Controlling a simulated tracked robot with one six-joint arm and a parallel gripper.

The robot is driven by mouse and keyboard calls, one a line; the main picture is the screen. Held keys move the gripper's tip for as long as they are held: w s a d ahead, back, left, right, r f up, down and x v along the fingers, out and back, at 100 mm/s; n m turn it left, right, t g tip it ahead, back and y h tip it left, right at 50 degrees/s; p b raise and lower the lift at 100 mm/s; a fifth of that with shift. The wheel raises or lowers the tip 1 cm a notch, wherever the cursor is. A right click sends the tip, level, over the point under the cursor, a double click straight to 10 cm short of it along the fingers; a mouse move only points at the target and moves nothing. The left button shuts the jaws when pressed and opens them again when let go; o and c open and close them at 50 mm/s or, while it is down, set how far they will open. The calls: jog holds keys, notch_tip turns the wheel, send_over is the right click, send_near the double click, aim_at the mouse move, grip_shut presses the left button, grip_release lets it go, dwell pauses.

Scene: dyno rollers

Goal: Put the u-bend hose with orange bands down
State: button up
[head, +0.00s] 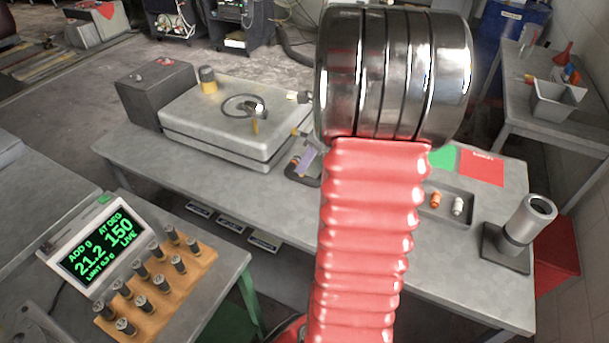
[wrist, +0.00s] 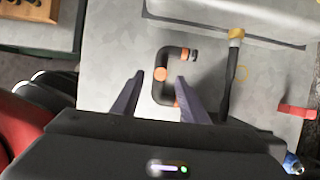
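The u-bend hose (wrist: 157,91) is a black C-shaped piece with orange bands. In the wrist view it appears to lie on the grey bench top (wrist: 112,45), with its open side to the right. My gripper (wrist: 160,76) is open, with its two dark fingers apart. One orange band shows between the fingertips, with a visible gap to the left finger. The right finger covers part of the hose's lower end. In the head view my gripper (head: 305,158) is a small purple-grey shape at the bench, partly hidden by my red arm, and the hose is hard to make out.
A grey metal case (head: 222,118) stands close behind the gripper. A dark rod with a yellow end (wrist: 235,36) lies to the right. A shallow tray (head: 447,207) with small plugs and a metal cup (head: 529,222) are farther right. A scale display (head: 100,245) stands front left.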

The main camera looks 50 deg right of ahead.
jog(key=shift+x, duration=2.6)
jog(key=shift+c, duration=0.6)
grip_shut()
